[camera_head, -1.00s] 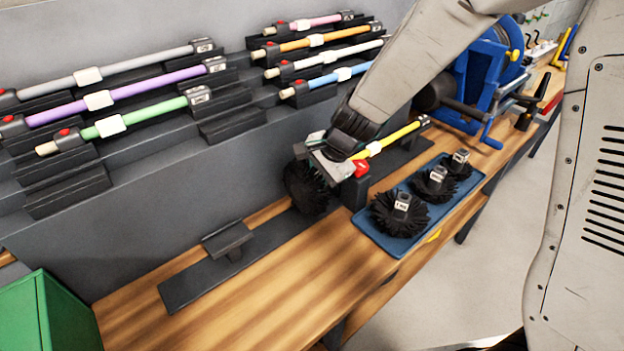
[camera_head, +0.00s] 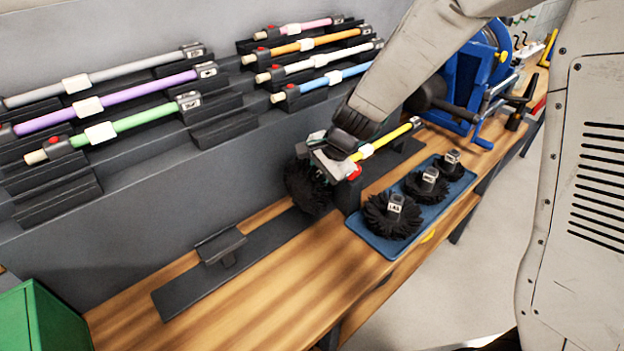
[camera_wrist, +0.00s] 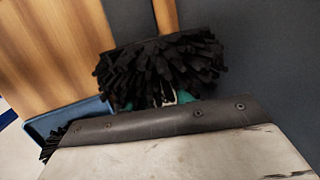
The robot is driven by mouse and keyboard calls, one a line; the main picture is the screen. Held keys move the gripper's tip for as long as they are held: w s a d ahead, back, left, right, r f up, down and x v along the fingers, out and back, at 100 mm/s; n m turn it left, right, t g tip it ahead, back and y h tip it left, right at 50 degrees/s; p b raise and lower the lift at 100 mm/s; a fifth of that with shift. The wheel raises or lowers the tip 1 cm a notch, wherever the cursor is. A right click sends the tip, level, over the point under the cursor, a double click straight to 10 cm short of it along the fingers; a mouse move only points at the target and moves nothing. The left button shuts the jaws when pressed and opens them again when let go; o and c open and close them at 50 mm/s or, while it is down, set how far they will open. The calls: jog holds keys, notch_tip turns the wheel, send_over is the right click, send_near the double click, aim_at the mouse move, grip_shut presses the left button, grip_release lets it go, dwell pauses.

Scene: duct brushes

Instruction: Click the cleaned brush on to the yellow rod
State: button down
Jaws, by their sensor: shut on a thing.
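A black bristly brush (camera_head: 305,188) is held in my gripper (camera_head: 322,165) at the near left end of the yellow rod (camera_head: 385,142). The rod lies along the bench in a dark holder, with a red part (camera_head: 354,173) beside my gripper. In the wrist view the brush (camera_wrist: 160,68) fills the middle, with green gripper parts just showing under it. My gripper is shut on the brush. The joint between brush and rod is hidden by the gripper, so I cannot tell whether they are locked together.
A blue tray (camera_head: 366,238) with three black brushes stands right of the rod. A dark base with an empty cradle (camera_head: 220,243) lies at front left. Coloured rods rest on wall racks behind. A blue machine (camera_head: 470,85) stands at the back, and a green box (camera_head: 40,322) at front left.

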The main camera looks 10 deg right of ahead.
jog(key=c, duration=1)
grip_release()
jog(key=v, duration=0.8)
jog(key=s+d+r+n+h, duration=0.1)
jog(key=s+d+r+n, duration=0.2)
jog(key=s, duration=0.6)
jog(key=s+d+r+n+h, duration=0.2)
jog(key=s+d+r+n, duration=0.2)
jog(key=s+d, duration=0.3)
jog(key=s+d+r+n+g+h, duration=0.1)
jog(key=s+d+r+n, duration=0.2)
jog(key=s, duration=0.8)
jog(key=shift+s+d+r+n, duration=0.1)
jog(key=shift+d+r+n, duration=0.15)
jog(key=shift+d, duration=0.45)
jog(key=shift+s+d+r+n, duration=0.15)
jog(key=shift+d+r, duration=0.1)
jog(key=shift+d, duration=0.45)
